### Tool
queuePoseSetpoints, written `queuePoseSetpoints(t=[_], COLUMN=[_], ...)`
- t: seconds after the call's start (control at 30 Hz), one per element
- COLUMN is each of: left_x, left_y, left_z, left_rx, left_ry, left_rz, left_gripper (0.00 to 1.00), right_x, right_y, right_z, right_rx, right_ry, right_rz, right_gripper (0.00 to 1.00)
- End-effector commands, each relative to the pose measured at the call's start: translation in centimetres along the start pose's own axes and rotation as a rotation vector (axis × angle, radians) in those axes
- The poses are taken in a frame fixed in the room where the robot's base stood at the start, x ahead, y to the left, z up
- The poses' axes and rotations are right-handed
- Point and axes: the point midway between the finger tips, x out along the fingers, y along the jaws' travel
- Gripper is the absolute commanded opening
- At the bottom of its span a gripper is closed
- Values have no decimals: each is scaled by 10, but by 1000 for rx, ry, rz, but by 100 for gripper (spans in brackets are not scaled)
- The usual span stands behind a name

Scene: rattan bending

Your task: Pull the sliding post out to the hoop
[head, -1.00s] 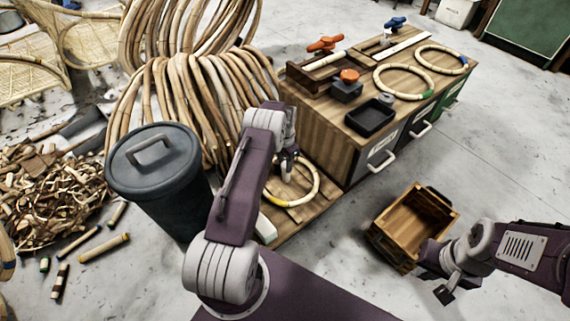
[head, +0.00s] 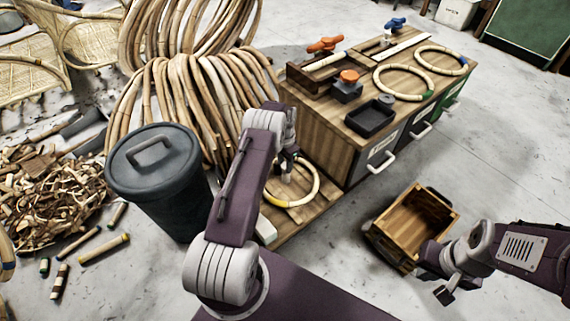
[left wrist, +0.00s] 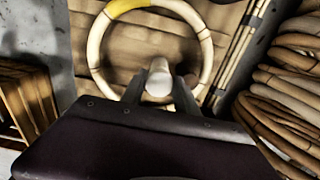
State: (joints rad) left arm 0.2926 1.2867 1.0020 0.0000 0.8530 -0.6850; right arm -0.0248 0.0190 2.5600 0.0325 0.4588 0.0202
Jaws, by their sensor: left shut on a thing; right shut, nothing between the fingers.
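A pale rattan hoop with a yellow band (head: 317,184) lies on the low wooden board beside the cabinet. It also shows in the left wrist view (left wrist: 96,47), lying flat on planks. My left gripper (head: 287,173) is above the hoop's inside and shut on a pale round post. The post's rounded top (left wrist: 158,78) shows between the fingers in the left wrist view, inside the hoop near its lower rim. The post's base and its slide are hidden by my gripper. My right gripper (head: 444,294) is shut and empty at the lower right, beside a wooden crate.
A dark lidded bin (head: 155,180) stands left of my left arm. Bundled rattan canes (head: 180,100) rise behind it. The wooden cabinet (head: 320,125) carries two hoops, a black tray and clamps. The wooden crate (head: 380,237) sits on the floor at right.

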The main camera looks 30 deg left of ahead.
Motion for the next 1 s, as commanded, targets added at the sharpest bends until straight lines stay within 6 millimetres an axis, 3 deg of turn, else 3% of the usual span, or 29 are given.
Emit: queuePoseSetpoints(t=[0.53, 0.67, 0.8, 1.0], left_x=[-3, -12, -11, -5], left_y=[4, 31, 71, 111], left_z=[0, 0, 0, -1], left_rx=[1, 5, 6, 3], left_ry=[-1, -5, -5, -1], left_rz=[1, 4, 4, 1], left_gripper=[0, 0, 0, 0], right_x=[-7, -39, -68, -87], right_y=[0, -1, -1, -2], right_z=[-1, -4, -7, -9], right_rx=[0, 0, 0, 0], right_ry=[0, 0, 0, 0], right_rz=[0, 0, 0, 0], right_gripper=[0, 0, 0, 0])
